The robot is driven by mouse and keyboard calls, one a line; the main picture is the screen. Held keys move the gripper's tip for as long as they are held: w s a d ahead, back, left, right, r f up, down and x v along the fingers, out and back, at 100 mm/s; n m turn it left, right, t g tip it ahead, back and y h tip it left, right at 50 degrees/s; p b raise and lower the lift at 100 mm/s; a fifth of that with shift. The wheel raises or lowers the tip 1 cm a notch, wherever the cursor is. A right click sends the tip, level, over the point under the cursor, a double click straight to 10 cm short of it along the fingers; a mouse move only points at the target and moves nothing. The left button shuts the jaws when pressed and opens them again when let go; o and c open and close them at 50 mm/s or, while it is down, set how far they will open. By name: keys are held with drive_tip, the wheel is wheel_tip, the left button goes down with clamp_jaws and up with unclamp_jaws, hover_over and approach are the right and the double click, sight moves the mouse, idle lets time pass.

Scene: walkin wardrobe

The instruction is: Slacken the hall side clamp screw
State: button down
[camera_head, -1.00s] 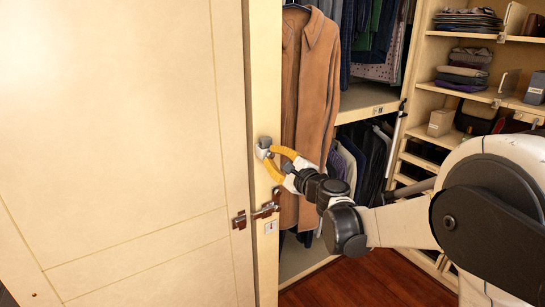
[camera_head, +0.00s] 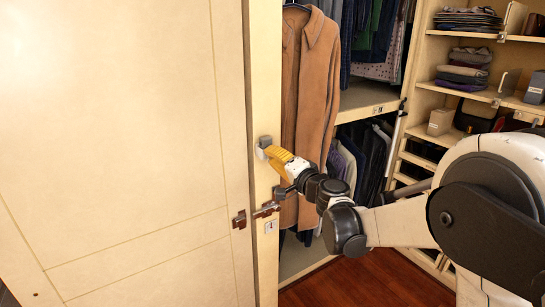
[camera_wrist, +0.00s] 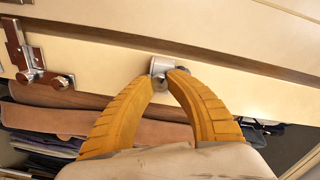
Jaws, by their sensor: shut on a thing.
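The clamp screw, a small grey metal head, sits on the narrow cream edge of the door frame (camera_head: 264,100). In the wrist view the screw (camera_wrist: 161,67) shows as a silver cylinder between the tips of my yellow fingers. My gripper (camera_head: 266,148) is shut on it, reaching in from the right. The fingers (camera_wrist: 165,78) bow apart lower down and close at the tips, which partly hide the screw. The head view shows the fingers nearly edge-on.
A brown and metal latch (camera_head: 266,210) is on the frame below my gripper, with a matching part (camera_head: 239,220) on the large cream door (camera_head: 120,130). A brown jacket (camera_head: 310,75) hangs close behind my gripper. Shelves (camera_head: 465,95) stand at the right.

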drive_tip(key=shift+n, duration=1.4)
drive_tip(key=c, duration=1.2)
unclamp_jaws()
drive_tip(key=shift+c, duration=0.2)
drive_tip(key=v, duration=1.2)
